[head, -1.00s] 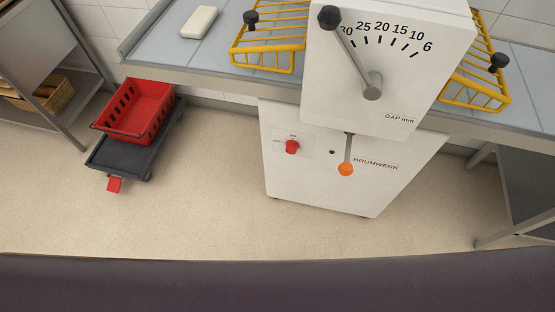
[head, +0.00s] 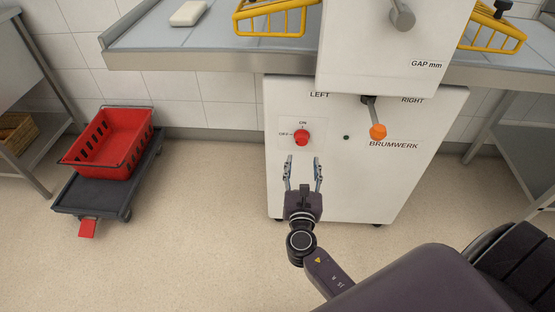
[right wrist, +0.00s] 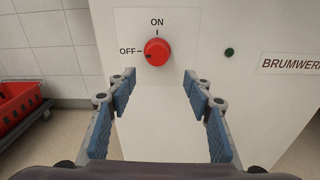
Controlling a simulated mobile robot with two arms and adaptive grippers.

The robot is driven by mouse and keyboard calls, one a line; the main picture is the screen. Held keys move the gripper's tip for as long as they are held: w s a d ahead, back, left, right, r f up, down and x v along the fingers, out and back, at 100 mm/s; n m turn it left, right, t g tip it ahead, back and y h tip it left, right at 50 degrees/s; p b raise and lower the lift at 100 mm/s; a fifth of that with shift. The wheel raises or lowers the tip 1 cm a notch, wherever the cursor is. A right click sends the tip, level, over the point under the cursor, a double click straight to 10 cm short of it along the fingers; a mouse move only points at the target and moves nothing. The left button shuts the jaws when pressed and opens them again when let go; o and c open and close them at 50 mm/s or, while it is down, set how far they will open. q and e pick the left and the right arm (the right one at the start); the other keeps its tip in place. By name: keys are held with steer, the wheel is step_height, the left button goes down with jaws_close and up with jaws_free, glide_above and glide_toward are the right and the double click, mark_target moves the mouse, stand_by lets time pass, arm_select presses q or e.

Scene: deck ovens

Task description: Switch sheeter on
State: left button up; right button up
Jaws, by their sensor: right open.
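The sheeter (head: 340,180) is a white cabinet marked BRUMWERK. Its red rotary switch (head: 302,137) sits on the front, with ON above it and OFF to its left. In the right wrist view the red knob (right wrist: 157,52) shows a mark on its left side, toward OFF. My right gripper (head: 303,162) is open and empty, just below the knob in the head view. In the right wrist view its blue-padded fingers stand apart, with the knob beyond and above the gap. I see no contact. My left gripper is out of view.
A lever with an orange ball (head: 378,132) hangs right of the switch, beside a small dark indicator (head: 346,138). The grey conveyor table (head: 190,50) and yellow guards (head: 270,17) are above. A red basket (head: 110,145) on a dolly (head: 90,194) stands left on open floor.

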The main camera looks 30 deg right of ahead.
mark_target(302, 142)
steer(key=shift+n, duration=0.3)
steer(key=w+d, duration=0.1)
steer(key=w, duration=0.1)
steer(key=w+d+r, duration=0.1)
steer(key=w, duration=0.1)
steer(key=w+d, duration=0.1)
steer(key=w, duration=0.1)
steer(key=shift+r+b, duration=0.25)
steer(key=shift+b, duration=0.1)
steer(key=shift+w+d, duration=0.3)
steer(key=shift+w, duration=0.2)
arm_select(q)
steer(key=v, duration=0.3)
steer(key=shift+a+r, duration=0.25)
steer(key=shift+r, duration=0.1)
arm_select(e)
steer(key=c, duration=1.1)
